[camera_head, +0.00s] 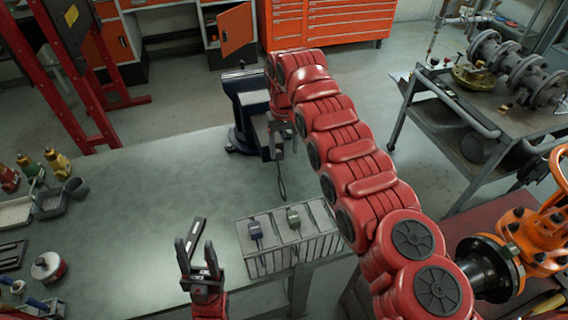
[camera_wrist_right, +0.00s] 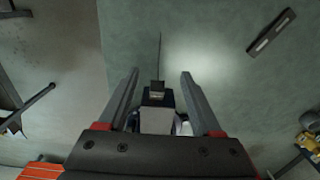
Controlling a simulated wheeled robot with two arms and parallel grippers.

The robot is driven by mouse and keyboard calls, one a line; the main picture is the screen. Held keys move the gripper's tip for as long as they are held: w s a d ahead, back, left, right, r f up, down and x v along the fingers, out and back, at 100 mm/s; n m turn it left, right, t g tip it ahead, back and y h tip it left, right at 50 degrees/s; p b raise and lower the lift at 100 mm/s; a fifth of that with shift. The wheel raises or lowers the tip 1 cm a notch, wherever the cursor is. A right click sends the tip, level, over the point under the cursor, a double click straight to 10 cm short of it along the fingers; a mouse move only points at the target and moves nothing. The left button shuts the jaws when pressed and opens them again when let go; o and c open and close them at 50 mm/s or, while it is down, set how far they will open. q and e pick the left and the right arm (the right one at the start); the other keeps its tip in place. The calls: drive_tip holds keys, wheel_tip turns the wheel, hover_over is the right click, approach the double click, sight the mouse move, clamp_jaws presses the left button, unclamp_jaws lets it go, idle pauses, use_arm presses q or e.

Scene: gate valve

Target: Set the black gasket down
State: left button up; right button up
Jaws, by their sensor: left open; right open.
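A thin dark loop, which looks like the black gasket (camera_head: 282,180), hangs below my right gripper (camera_head: 276,138) in the head view, beside the blue vise (camera_head: 246,105). In the right wrist view the gasket (camera_wrist_right: 159,55) shows edge-on as a thin line with a small dark block at its end. That block lies between the fingers of my right gripper (camera_wrist_right: 158,88), which stand apart with a gap on each side. I cannot tell what the gasket rests on. My left gripper (camera_head: 197,262) is open and empty over the workbench (camera_head: 140,195), low in the head view.
A wire-sided tray (camera_head: 262,265) holding two tagged pieces stands at the bench's right edge. A dark bar (camera_head: 193,236) lies by my left gripper. Bottles and small trays crowd the bench's left side. An orange valve (camera_head: 535,235) stands right. The bench middle is clear.

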wheel_tip(320, 180, up, 6)
drive_tip(key=p, duration=0.1)
idle(0.4)
drive_tip(key=shift+s, duration=0.1)
